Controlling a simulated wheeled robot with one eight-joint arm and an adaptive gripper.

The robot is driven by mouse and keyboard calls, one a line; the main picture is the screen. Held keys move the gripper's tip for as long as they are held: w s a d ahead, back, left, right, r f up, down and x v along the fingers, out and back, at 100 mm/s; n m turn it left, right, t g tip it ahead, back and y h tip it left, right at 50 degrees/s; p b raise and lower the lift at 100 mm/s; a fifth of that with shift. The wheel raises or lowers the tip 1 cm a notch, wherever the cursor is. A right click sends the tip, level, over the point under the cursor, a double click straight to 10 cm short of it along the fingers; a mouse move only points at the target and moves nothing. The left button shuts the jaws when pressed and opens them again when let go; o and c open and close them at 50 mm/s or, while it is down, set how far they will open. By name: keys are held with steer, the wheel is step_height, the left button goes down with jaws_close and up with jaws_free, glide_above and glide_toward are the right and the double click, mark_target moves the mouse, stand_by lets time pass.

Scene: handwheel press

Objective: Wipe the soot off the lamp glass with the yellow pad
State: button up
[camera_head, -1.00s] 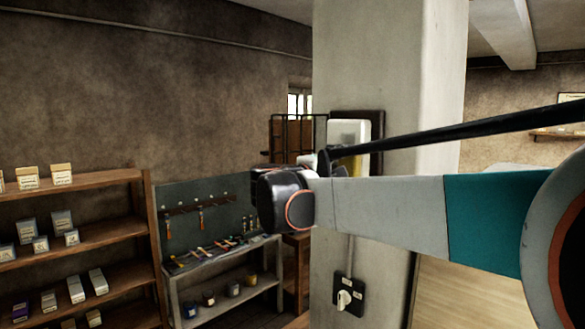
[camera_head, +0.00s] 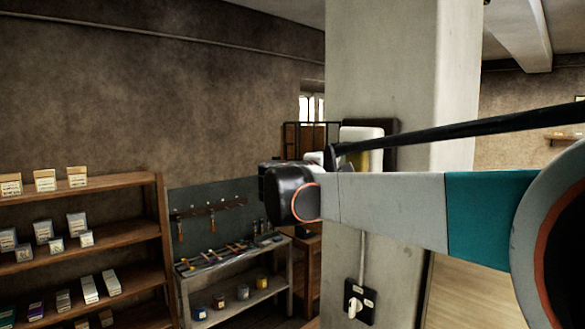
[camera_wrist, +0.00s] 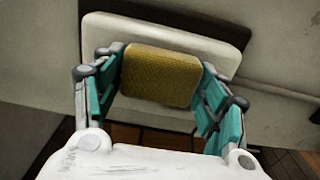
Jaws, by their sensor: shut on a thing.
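The lamp glass is a pale rounded panel on the concrete column in the head view (camera_head: 362,131); my arm hides part of it. In the wrist view the cream-white lamp glass (camera_wrist: 215,48) fills the upper middle, in front of a dark backing. The yellow pad (camera_wrist: 158,88) is a textured block between the teal fingers of my gripper (camera_wrist: 162,68), which is shut on it. The pad overlaps the glass in this view; I cannot tell whether they touch. In the head view my fingers are hidden behind my wrist. I cannot make out soot clearly.
The concrete column (camera_head: 400,70) carries a switch box (camera_head: 360,301) below the lamp. A workbench with tools and pots (camera_head: 235,285) and a wooden shelf of boxes (camera_head: 100,240) stand to the left. A dark rack (camera_head: 303,137) is behind the column's left side.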

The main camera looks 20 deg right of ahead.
steer(key=shift+w+a+r+p, duration=0.65)
steer(key=shift+w+a+r, duration=0.45)
steer(key=shift+w, duration=1.5)
steer(key=s+d, duration=0.3)
steer(key=s, duration=0.4)
steer(key=shift+s, duration=0.15)
steer(key=shift+a, duration=0.1)
steer(key=shift+v, duration=2.9)
steer(key=v, duration=0.3)
steer(key=shift+r, duration=0.1)
